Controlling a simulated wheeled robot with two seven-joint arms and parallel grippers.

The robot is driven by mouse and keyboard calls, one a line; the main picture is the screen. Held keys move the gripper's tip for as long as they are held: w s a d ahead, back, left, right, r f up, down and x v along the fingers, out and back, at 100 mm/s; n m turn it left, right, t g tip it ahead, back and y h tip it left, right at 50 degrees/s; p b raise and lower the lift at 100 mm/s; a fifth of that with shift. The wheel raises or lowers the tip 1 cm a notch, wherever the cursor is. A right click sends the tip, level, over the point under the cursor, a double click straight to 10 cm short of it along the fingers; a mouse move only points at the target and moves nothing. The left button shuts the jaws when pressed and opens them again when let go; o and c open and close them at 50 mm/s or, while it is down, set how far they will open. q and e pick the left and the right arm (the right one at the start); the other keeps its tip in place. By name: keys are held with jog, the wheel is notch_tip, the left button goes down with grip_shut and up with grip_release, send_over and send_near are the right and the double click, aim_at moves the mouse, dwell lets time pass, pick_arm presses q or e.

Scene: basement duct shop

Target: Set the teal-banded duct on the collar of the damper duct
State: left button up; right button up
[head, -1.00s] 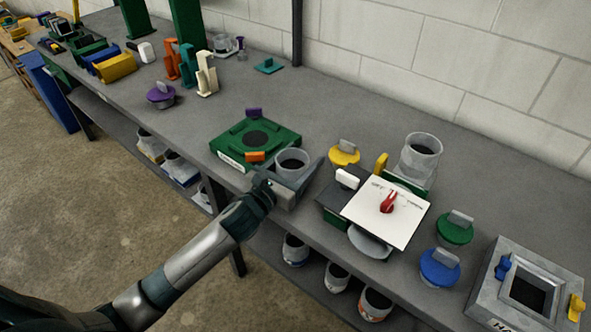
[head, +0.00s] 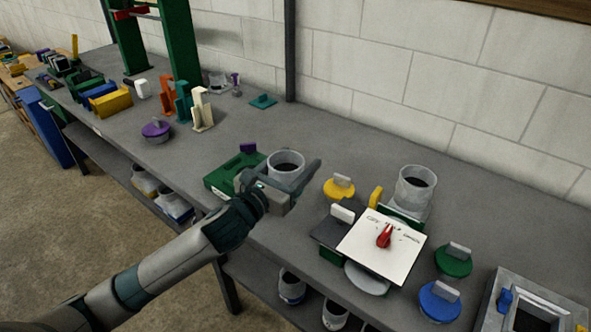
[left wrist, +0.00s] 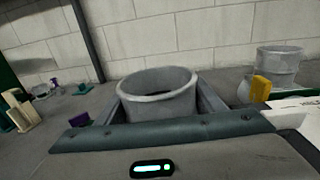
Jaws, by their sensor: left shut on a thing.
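My left gripper (head: 283,176) is shut on a grey round duct (head: 286,159), which is upright with its open top showing. In the left wrist view the duct (left wrist: 158,95) sits between the two fingers; no teal band can be made out, as its lower part is hidden. It is held near the green fixture (head: 222,178), above the bench's front part. To the right, a grey duct (head: 414,186) with an open round top stands upright behind a white plate with a red pointer (head: 384,236); this looks like the damper duct. My right gripper is not in view.
A yellow knobbed lid (head: 339,189) and a yellow upright tab (head: 376,198) lie between the held duct and the standing one. Green (head: 453,262) and blue (head: 440,300) lids and a square grey frame (head: 500,310) are at the right.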

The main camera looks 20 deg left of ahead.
aim_at(286, 181)
pick_arm(q)
jog(key=shift+s, duration=0.1)
dwell(0.4)
jog(key=shift+s+d+f, duration=0.1)
jog(key=shift+s+f, duration=0.1)
jog(key=shift+n+y, duration=0.5)
jog(key=shift+y, duration=0.3)
jog(key=s, duration=0.1)
jog(key=s+f, duration=0.1)
jog(key=s, duration=0.2)
jog(key=shift+d+f, duration=0.15)
jog(key=shift+f, duration=0.2)
jog(key=s+a+n+y, duration=0.1)
jog(key=s+n+y, duration=0.1)
jog(key=s, duration=0.4)
jog(key=shift+s+a+f+t+y, duration=0.3)
jog(key=shift+a+f+y, duration=0.1)
jog(key=shift+y, duration=0.3)
